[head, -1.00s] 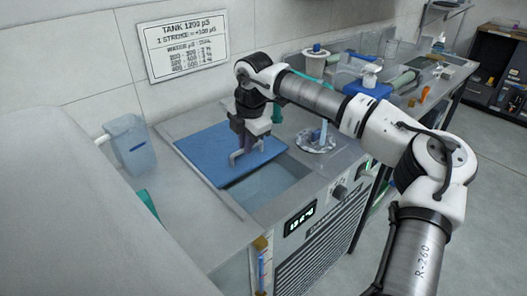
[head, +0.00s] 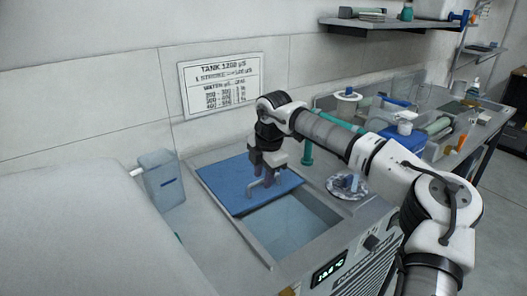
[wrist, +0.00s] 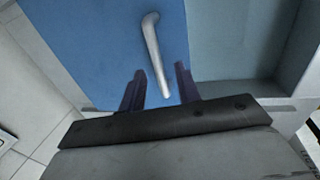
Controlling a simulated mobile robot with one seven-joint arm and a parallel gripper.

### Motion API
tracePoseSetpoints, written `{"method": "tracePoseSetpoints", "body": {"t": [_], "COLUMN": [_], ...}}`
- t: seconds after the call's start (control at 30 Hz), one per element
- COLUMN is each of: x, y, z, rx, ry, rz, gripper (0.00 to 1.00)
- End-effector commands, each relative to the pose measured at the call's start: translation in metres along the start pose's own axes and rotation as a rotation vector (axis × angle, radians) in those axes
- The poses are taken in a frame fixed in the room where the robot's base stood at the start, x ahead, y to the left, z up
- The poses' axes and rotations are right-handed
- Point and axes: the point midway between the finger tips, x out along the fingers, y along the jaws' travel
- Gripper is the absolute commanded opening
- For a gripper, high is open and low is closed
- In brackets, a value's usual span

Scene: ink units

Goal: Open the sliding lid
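The sliding lid (head: 222,180) is a flat blue panel over the back part of the tank opening, and it is partly open. The water-filled front part of the tank (head: 290,225) shows below its front edge. The lid also shows in the wrist view (wrist: 95,45), with a grey bar handle (wrist: 153,45) on it. My gripper (head: 266,172) is low over the lid at the handle. In the wrist view its two dark fingers (wrist: 160,78) stand one on each side of the handle, with visible gaps, so it looks open. Contact with the handle cannot be made out.
A translucent blue container (head: 160,185) hangs left of the tank. A round metal dish (head: 347,186) sits on the counter to its right. A blue box (head: 398,138) and bottles crowd the counter further right. A sign (head: 222,84) is on the wall behind, and a shelf (head: 390,25) is above right.

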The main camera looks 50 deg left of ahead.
Motion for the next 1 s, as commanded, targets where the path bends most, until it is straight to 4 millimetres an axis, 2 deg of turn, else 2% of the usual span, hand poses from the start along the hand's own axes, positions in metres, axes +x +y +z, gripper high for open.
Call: {"method": "tracePoseSetpoints", "body": {"t": [0.23, 0.37, 0.47, 0.8, 1.0], "x": [0.0, -0.009, -0.025, -0.102, -0.13], "y": [0.0, 0.0, 0.0, 0.0, 0.0], "z": [0.0, 0.001, 0.001, 0.001, 0.0], "rx": [0.0, 0.001, 0.001, 0.002, 0.001], "ry": [0.0, -0.002, -0.003, -0.003, -0.002], "rz": [0.0, 0.002, 0.001, 0.002, 0.0], "gripper": [0.33, 0.33, 0.33, 0.33, 0.33]}}
